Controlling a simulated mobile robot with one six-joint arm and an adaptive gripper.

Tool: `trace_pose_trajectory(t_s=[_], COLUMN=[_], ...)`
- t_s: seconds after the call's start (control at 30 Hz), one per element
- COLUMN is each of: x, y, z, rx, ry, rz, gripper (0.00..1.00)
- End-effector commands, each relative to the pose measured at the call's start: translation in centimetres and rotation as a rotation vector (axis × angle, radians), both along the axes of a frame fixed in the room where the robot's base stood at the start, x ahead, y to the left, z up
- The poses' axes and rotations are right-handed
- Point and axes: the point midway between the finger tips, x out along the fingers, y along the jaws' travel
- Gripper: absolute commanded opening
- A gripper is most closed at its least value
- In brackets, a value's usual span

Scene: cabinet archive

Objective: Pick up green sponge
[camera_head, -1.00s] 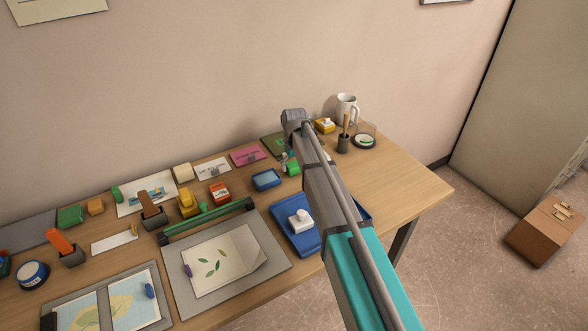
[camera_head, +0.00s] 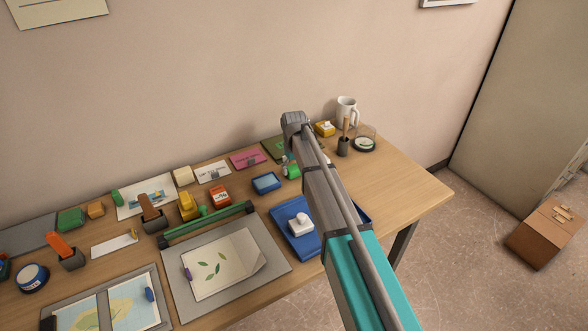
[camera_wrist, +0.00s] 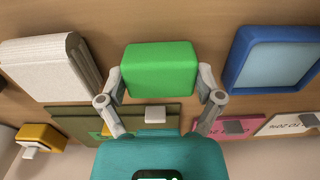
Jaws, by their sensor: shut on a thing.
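The green sponge (camera_wrist: 160,70) is a plain block in the middle of the wrist view. My gripper (camera_wrist: 160,84) has one finger against each side of it and is shut on it. In the head view the sponge (camera_head: 293,172) shows small beside my arm, among the things on the desk. My arm hides part of that area and most of my gripper in the head view. I cannot tell whether the sponge touches the desk.
A blue dish (camera_wrist: 275,58) and a pale ridged block (camera_wrist: 48,68) flank the sponge. Behind are a green card (camera_head: 274,146), a pink card (camera_head: 247,159) and a yellow item (camera_head: 325,129). The desk's right end (camera_head: 410,181) is clear.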

Motion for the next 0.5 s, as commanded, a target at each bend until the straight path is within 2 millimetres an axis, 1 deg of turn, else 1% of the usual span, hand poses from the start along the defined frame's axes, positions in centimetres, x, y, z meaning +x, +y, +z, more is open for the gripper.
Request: trace_pose_trajectory(t_s=[0.27,0.47,0.5], x=[0.0,0.0,-0.6], y=[0.0,0.0,0.1], z=[1.6,3.5,4.0], rx=[0.000,0.000,0.000], ry=[0.000,0.000,0.000], rz=[0.000,0.000,0.001], gripper=[0.52,0.52,0.52])
